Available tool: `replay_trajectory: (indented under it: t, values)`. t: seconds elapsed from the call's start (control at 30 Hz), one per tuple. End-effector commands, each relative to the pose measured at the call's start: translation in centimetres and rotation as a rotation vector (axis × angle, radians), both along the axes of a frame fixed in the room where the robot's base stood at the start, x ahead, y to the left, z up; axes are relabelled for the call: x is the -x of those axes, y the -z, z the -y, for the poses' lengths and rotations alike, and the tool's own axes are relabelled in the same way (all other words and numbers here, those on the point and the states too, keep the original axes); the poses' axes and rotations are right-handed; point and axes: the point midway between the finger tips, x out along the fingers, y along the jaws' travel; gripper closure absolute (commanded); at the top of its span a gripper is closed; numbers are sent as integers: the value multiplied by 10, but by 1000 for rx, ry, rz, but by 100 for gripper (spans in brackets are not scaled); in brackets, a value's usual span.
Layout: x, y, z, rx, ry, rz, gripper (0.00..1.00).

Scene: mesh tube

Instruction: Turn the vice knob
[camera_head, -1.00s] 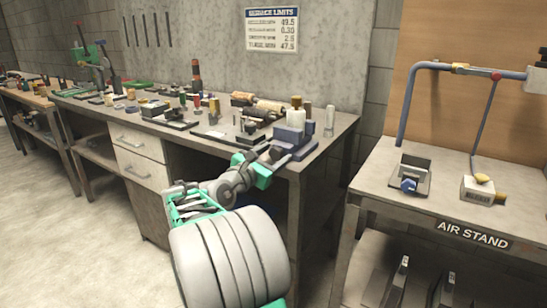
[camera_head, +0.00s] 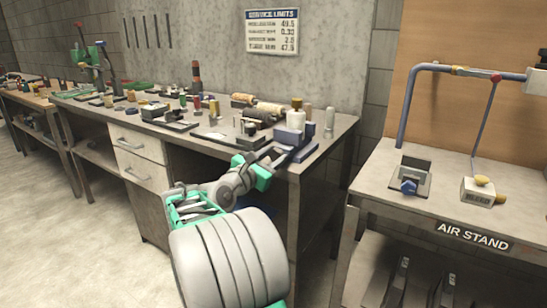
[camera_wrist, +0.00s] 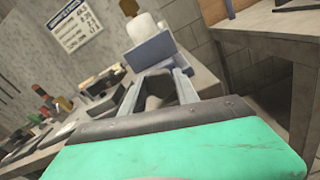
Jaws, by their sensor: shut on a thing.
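The blue vice (camera_head: 303,150) stands at the front right corner of the grey workbench, with a white-and-tan piece (camera_head: 296,117) at its top. My gripper (camera_head: 280,152) reaches the vice's front left side, shut on the vice knob. The knob is mostly hidden by the fingers in the head view. In the wrist view, the blue vice (camera_wrist: 151,50) is directly beyond my gripper (camera_wrist: 157,80). A grey shape shows between the fingers there, and I cannot make out its outline clearly.
Tools and small parts crowd the workbench (camera_head: 338,128) left of the vice. A grey cylinder (camera_head: 330,118) stands right behind the vice. The air stand table (camera_head: 385,183) is to the right, across a gap, with a blue pipe (camera_head: 405,110) above it.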

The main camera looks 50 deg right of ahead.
Motion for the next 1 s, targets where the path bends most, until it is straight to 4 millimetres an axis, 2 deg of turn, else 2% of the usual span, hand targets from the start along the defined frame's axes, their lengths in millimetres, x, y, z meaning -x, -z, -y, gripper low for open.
replay_trajectory:
  t: [0.37,1.0]
  values:
    - [1,-1,0,-14,2,131,100]
    - [2,3,0,-62,1,645,100]
